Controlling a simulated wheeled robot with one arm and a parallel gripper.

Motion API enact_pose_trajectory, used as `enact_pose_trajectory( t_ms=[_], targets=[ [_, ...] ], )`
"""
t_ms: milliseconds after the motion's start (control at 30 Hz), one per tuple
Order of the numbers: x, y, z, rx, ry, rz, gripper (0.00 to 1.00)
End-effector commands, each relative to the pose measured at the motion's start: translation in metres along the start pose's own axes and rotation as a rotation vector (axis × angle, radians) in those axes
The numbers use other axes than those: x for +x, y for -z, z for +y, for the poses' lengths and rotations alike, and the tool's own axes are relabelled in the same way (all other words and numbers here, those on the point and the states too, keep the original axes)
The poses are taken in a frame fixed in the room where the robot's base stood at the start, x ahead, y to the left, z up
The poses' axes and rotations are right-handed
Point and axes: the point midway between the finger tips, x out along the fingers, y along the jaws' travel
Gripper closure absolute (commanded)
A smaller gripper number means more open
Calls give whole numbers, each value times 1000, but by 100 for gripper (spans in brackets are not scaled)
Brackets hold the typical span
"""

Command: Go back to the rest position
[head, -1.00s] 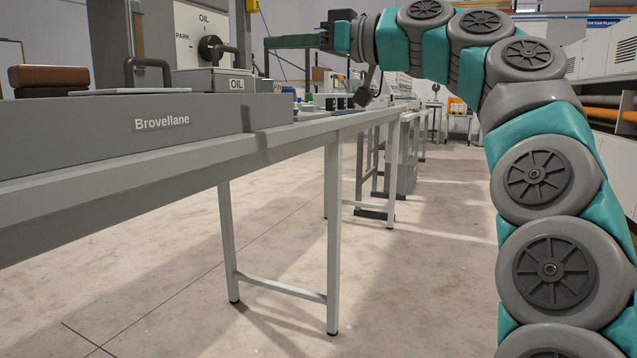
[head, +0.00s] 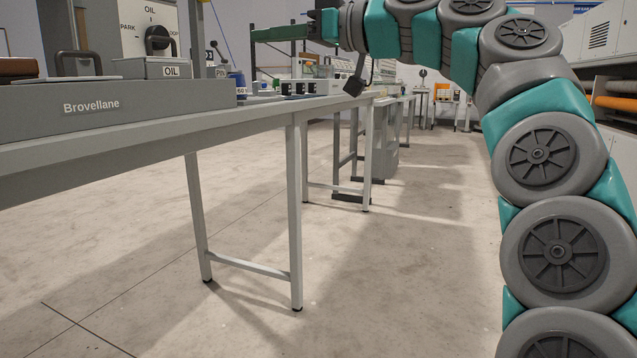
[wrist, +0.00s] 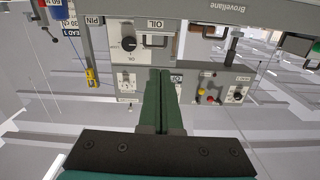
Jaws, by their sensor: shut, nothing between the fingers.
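My gripper (head: 258,35) is raised at the end of my arm in the head view, above the level of the long grey bench (head: 150,137). Its green fingers point left. In the wrist view the two fingers (wrist: 161,73) lie side by side, shut with nothing between them. The wrist view looks past the fingers at the panel with the OIL and PIN labels. No touch between gripper and any object shows.
The grey Brovellane unit (head: 120,107) stands on the bench at left, with a PARK/OIL dial panel (head: 147,28) behind it. Machinery with orange rollers (head: 615,103) stands at far right. The floor (head: 400,260) right of the bench is clear.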

Motion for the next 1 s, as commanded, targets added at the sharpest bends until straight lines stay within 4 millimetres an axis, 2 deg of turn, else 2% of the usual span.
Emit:
enact_pose_trajectory(
  t_ms=[267,367,467,567,767,867,1000],
  targets=[
    [8,-39,-16,74,2,-117,100],
    [8,-58,-23,108,-3,-174,100],
    [8,-86,-34,151,-14,-250,100],
    [5,-126,-46,211,-36,-355,100],
    [-21,-229,-75,350,-131,-608,100],
    [-44,-283,-88,423,-198,-732,100],
    [-88,-358,-107,527,-311,-904,100]
  ],
)
